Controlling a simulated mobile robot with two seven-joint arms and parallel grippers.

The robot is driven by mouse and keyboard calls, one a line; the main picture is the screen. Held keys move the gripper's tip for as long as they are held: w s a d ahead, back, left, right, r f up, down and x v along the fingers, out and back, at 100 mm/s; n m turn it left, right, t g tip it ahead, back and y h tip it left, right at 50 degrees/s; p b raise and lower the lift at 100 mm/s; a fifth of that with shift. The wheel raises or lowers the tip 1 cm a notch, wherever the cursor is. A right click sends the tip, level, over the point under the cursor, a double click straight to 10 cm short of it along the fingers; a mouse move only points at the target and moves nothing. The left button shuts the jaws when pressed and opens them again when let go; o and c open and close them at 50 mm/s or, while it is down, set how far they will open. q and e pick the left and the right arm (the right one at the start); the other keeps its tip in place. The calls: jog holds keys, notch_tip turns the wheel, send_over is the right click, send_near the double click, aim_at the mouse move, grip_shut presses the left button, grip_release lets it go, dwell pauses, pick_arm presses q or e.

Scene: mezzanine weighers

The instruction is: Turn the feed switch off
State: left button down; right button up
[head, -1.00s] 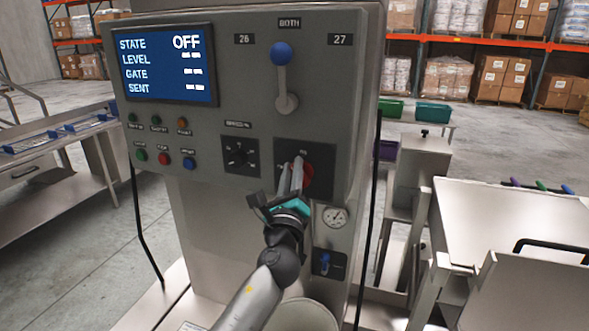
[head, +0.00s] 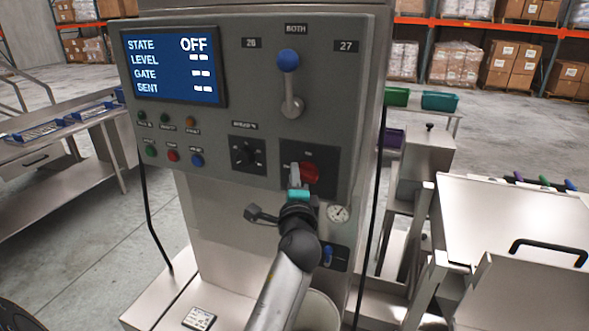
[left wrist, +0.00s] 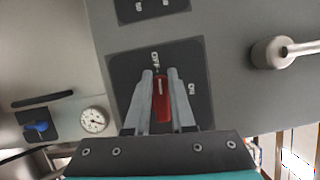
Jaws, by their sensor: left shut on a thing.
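The red feed switch (head: 312,171) is a rotary knob on a dark plate, low right on the grey cabinet front. In the left wrist view the red knob (left wrist: 161,98) lies between both fingers of my left gripper (left wrist: 161,80). Its white pointer line faces the OFF mark; the ON mark is to the right. My left gripper (head: 303,178) is shut on the knob and partly hides it in the head view. The blue display (head: 173,66) reads STATE OFF, with dashes on the other lines. My right gripper does not show.
A blue-knobbed lever (head: 289,75) stands up at BOTH above the switch. A black dial (head: 247,156) is left of it, a gauge (head: 338,213) below right. A pale bin (head: 316,311) is under my arm. A steel table (head: 500,220) stands at right.

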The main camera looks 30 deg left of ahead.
pick_arm(q)
jog(key=shift+f+n+p, duration=0.1)
jog(key=shift+n+p, duration=0.2)
jog(key=shift+n, duration=0.2)
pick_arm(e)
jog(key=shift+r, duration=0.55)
pick_arm(q)
jog(key=shift+f, duration=0.1)
jog(key=c, duration=0.8)
grip_release()
jog(key=shift+o, duration=0.2)
